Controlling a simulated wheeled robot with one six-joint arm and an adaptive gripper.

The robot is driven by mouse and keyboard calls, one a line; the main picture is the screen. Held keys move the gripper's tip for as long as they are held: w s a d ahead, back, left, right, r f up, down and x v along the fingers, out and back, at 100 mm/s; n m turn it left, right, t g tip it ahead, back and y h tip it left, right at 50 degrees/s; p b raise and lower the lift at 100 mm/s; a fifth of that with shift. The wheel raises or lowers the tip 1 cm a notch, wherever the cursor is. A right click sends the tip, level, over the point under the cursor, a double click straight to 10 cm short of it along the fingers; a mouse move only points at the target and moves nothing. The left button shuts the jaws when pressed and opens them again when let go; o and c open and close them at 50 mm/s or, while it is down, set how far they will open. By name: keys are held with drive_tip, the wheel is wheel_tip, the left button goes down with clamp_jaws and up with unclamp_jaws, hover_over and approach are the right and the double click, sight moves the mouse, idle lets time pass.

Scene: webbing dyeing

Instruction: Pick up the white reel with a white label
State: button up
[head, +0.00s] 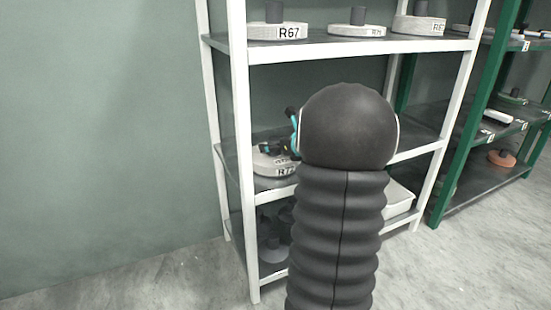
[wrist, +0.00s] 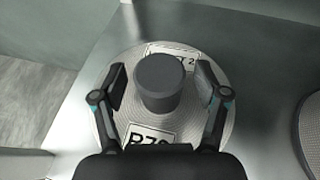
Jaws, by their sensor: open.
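A white reel (wrist: 128,65) with white labels and a dark cylindrical hub (wrist: 159,82) lies flat on a grey shelf in the wrist view. One label at its near edge begins "R7", partly hidden by my gripper. My gripper (wrist: 160,78) is open, with one finger on each side of the hub and gaps between. In the head view the reel (head: 268,164) sits on the middle shelf of the white rack, its right part hidden behind my arm. My gripper (head: 292,140) shows only partly there, at the reel.
The white rack's upper shelf (head: 340,47) carries several labelled reels, one marked R67 (head: 277,31). Another reel (wrist: 312,130) lies to the right in the wrist view. A white tray (head: 398,198) and dark objects are on the lower shelf. A green rack (head: 460,130) stands right.

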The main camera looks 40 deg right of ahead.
clamp_jaws()
drive_tip(key=shift+r, duration=0.1)
